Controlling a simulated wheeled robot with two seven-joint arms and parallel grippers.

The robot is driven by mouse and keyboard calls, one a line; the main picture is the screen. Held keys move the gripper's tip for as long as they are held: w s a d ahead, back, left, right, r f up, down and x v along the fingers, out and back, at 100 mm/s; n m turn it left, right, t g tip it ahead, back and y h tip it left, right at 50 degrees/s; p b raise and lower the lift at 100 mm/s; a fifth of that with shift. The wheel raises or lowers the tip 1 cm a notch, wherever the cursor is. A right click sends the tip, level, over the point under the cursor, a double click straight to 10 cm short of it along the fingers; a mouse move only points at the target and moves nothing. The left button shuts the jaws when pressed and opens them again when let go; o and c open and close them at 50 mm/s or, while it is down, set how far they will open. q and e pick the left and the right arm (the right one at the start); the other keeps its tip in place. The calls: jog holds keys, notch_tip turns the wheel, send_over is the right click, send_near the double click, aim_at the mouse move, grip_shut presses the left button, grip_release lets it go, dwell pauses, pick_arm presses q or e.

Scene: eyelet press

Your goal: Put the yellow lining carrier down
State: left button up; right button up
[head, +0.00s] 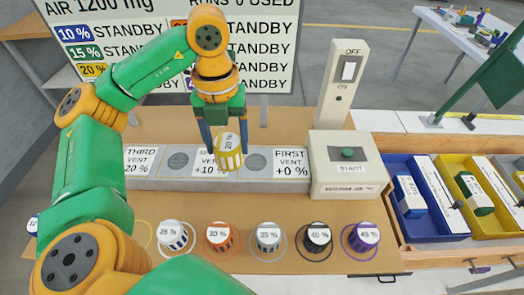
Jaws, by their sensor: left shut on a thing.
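The yellow lining carrier (230,158) is a small yellow and white striped cup with a "20 %" label on top. My left gripper (226,138) points down and is shut on it, over the grey vent block (273,186). The carrier covers part of the "+10 %" label, between two round grey seats (178,161) (258,162). I cannot tell whether it touches the block. A yellow ring (148,238) on the wooden board shows partly behind my left arm. My right gripper is out of view.
Several labelled cups stand in coloured rings along the board's front, such as the orange one (219,238) and the purple one (363,238). A START button box (346,180) and an ON/OFF post (341,90) stand right. Blue (433,232) and yellow bins lie further right.

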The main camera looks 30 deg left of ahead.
pick_arm(q)
jog(key=w+f, duration=0.2)
jog(key=w, duration=0.3)
send_near(256, 162)
jog(key=shift+s+p, duration=0.1)
jog(key=shift+p, duration=0.35)
notch_tip(256, 162, down, 3)
jog(key=shift+r+p, duration=0.1)
jog(key=shift+p, duration=0.7)
jog(key=shift+f+b, duration=0.3)
jog(key=shift+f, duration=0.15)
jog(key=o, duration=1.4)
